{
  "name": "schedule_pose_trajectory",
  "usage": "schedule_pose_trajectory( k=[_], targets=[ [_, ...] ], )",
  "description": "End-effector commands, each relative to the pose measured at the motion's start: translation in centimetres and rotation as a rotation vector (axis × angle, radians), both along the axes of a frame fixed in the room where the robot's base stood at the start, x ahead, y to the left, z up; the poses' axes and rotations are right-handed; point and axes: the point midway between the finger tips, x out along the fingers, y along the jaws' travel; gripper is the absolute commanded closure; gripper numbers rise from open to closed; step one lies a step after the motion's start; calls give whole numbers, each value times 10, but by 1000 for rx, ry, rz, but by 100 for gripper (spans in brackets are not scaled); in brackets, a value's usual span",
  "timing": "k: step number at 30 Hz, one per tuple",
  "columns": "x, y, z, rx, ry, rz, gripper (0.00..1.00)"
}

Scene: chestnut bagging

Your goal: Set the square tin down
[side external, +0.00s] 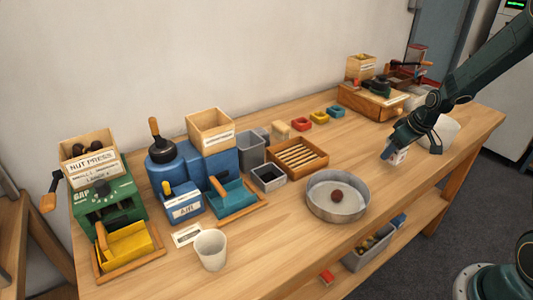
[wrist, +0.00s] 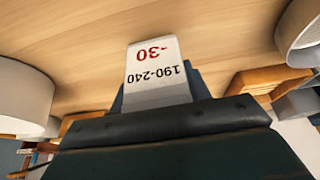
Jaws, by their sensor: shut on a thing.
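My gripper (side external: 391,150) is at the right of the bench, low over the wood, shut on a small white piece (side external: 399,158). In the wrist view this piece (wrist: 155,62) carries a red "-30" and a black "190-240", upside down. Its far end reaches out beyond the fingers; the rest is hidden, and I cannot tell its full shape or whether it touches the bench. An open grey square tin (side external: 268,178) stands upright on the bench, left of the slatted wooden tray (side external: 298,157) and well away from my gripper.
A round metal pan (side external: 339,204) with one brown ball stands left of my gripper. A white tub (side external: 445,132) is close on its right. A white cup (side external: 211,249) and the green press (side external: 108,204) are at the left. Bare wood lies between pan and gripper.

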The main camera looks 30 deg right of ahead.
Motion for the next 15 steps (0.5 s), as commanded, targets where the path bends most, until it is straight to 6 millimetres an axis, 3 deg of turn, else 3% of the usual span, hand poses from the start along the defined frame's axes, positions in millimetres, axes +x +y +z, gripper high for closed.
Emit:
schedule_pose_trajectory(
  k=[6, 15],
  targets=[
    [0, 0, -24, 1, 2, 0, 78],
    [0, 0, -30, 0, 0, 0, 78]
  ],
)
